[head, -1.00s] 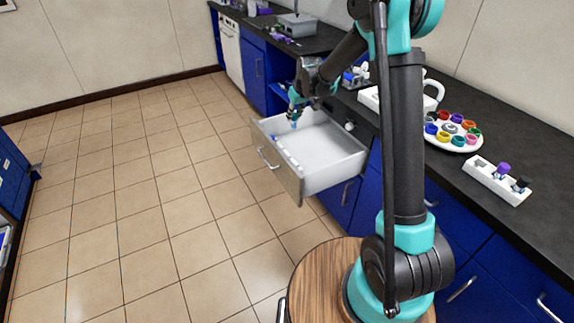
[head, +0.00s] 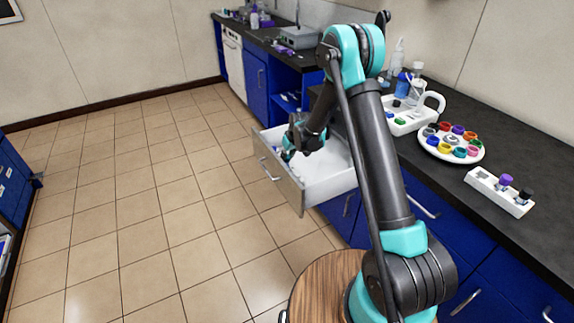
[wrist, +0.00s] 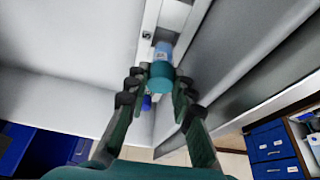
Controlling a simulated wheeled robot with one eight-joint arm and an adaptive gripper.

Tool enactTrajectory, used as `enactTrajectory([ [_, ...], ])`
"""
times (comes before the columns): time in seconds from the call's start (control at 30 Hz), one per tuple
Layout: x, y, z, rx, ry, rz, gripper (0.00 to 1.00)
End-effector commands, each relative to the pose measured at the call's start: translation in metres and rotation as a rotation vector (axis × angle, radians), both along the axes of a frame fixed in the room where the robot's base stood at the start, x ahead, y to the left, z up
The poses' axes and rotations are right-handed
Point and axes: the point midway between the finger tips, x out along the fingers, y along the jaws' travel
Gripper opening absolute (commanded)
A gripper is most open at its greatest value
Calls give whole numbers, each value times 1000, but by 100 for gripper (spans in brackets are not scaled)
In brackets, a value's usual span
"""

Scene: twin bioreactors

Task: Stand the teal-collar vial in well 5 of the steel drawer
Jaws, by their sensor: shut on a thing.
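The teal-collar vial (wrist: 161,74) is between the fingertips of my gripper (wrist: 159,84) in the wrist view; its pale blue body points away from the camera. The jaws are shut on its teal end. The open steel drawer (head: 335,185) has a white strip (wrist: 150,20) along its inside front wall. The vial is over or at this strip; I cannot tell whether its far end is inside a well, and the well is hidden. In the head view my gripper (head: 287,154) is low inside the drawer, close to the front panel.
A blue-capped item (wrist: 147,103) is at the strip, close to my gripper. The drawer's front panel (head: 278,181) rises close beside it. On the counter are a round tray of coloured collars (head: 427,147) and a white rack (head: 515,206) with two vials. The floor left of the drawer is clear.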

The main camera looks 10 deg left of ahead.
Motion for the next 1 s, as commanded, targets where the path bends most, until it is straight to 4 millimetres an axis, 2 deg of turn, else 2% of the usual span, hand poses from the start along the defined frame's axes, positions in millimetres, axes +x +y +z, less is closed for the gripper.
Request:
enactTrajectory([
  [0.17, 0, 0, -11, 0, 0, 0, 0],
  [0.4, 0, 0, -40, 0, 0, 0, 0],
  [0.77, 0, 0, -44, 0, 0, 0, 0],
  [0.8, 0, 0, -43, 0, 0, 0, 26],
  [0.87, 0, 0, -43, 0, 0, 0, 32],
  [1.0, 0, 0, -43, 0, 0, 0, 32],
])
